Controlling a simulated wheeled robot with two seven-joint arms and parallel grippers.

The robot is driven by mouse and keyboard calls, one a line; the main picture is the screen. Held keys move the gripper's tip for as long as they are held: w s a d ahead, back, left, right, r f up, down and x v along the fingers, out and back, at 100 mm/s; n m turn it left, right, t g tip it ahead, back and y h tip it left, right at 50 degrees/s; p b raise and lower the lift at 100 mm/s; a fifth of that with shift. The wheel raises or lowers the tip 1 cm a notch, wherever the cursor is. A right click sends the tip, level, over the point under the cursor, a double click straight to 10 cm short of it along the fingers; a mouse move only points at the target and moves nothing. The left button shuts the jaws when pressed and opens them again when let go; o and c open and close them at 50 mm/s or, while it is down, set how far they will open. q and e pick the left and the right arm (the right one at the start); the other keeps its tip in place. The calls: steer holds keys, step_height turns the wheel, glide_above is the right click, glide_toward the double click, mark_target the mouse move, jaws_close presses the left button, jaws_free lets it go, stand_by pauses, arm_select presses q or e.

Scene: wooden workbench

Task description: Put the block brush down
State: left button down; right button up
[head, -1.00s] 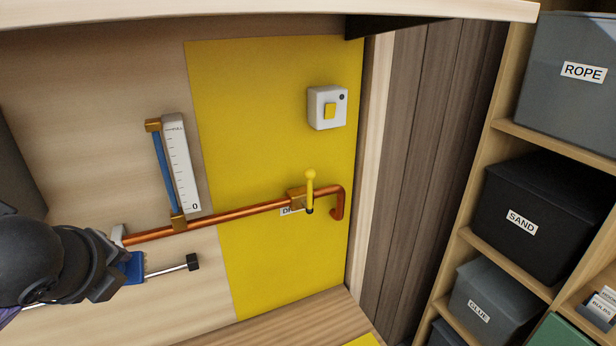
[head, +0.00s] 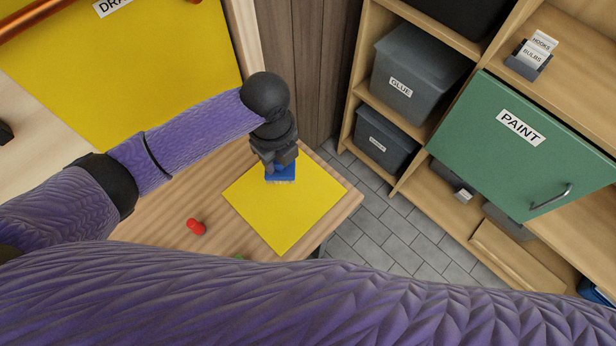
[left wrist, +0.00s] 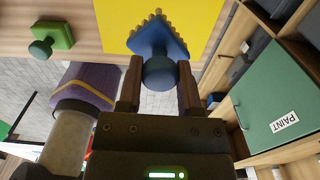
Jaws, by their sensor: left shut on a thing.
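The block brush (head: 281,176) is blue with a round knob on its back. In the left wrist view the brush (left wrist: 158,38) shows a pointed blue block with a row of tan bristle tufts along its far edges. My left gripper (head: 280,163) is shut on it, with a finger on either side of the knob in the left wrist view (left wrist: 160,86). The brush is at the far part of the yellow square mat (head: 283,215) on the wooden bench. I cannot tell whether it touches the mat or hovers just above it. My right gripper is not in view.
A small red object (head: 195,227) lies on the bench left of the mat. A green block with a knob (left wrist: 50,40) shows in the left wrist view. Shelves with bins and a green PAINT door (head: 520,140) stand to the right, beyond a tiled floor. Most of the mat is bare.

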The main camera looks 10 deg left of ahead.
arm_select(q)
step_height(320, 180, down, 9)
steer(key=b, duration=0.3)
steer(key=shift+s+a+f, duration=0.1)
steer(key=shift+f, duration=0.1)
steer(key=shift+c, duration=1.4)
jaws_free()
steer(key=shift+r, duration=0.1)
step_height(320, 180, up, 12)
steer(key=p, duration=0.4)
steer(key=shift+r, duration=0.1)
